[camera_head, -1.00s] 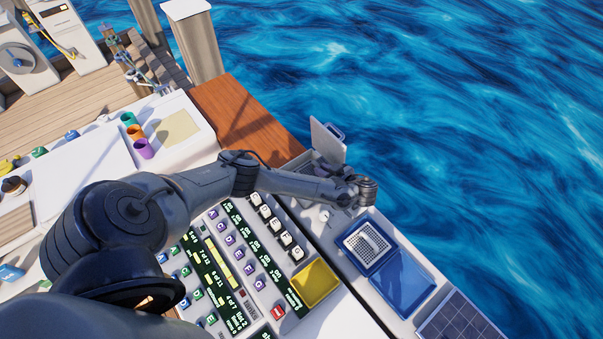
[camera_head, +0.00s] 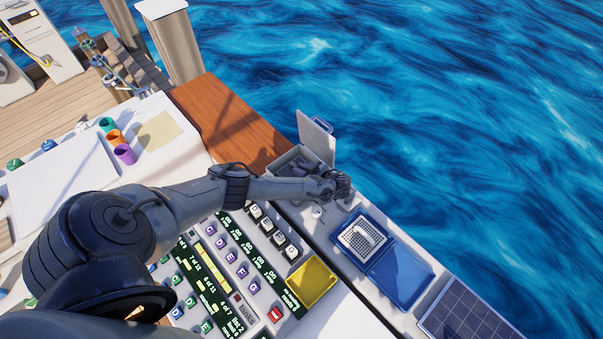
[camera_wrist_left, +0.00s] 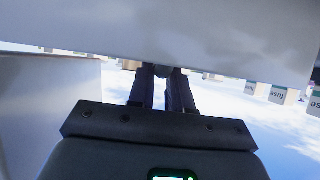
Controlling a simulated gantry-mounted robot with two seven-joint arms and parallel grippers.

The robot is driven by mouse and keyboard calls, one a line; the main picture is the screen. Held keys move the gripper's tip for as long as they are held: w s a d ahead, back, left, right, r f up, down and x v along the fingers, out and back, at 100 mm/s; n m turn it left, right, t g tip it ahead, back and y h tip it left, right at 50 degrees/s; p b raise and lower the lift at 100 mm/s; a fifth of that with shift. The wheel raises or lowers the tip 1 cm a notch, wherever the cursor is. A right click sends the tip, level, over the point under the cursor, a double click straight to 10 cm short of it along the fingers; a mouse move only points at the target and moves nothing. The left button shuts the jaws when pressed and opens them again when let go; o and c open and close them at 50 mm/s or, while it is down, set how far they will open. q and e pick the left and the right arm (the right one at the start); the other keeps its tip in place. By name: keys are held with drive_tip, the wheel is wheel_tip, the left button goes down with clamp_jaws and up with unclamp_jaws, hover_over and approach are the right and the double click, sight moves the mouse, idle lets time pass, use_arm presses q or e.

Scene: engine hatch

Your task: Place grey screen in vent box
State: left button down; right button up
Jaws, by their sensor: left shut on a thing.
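A light grey perforated screen with a white handle (camera_head: 362,238) sits in an open blue box (camera_head: 343,246), whose blue lid (camera_head: 400,275) lies folded open to the right. A grey box (camera_head: 284,160) with a raised pale lid (camera_head: 316,138) stands further back; I cannot tell which box is the vent box. My left gripper (camera_head: 343,187) is just in front of the grey box, away from the screen. In the left wrist view, its fingers (camera_wrist_left: 162,73) are close together at the lower edge of a wide pale panel (camera_wrist_left: 200,35). What they grip is hidden. My right gripper is out of view.
A keyed panel with a yellow tray (camera_head: 311,282) lies left of the boxes. A solar panel (camera_head: 463,312) is at the lower right. A brown wooden board (camera_head: 225,118) lies behind the grey box. Open water borders the right side.

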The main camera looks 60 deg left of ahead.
use_arm(q)
drive_tip(key=shift+f, duration=0.9)
drive_tip(key=shift+f, duration=0.2)
drive_tip(key=c, duration=1)
unclamp_jaws()
drive_tip(key=shift+c, duration=0.2)
drive_tip(key=shift+r, duration=0.1)
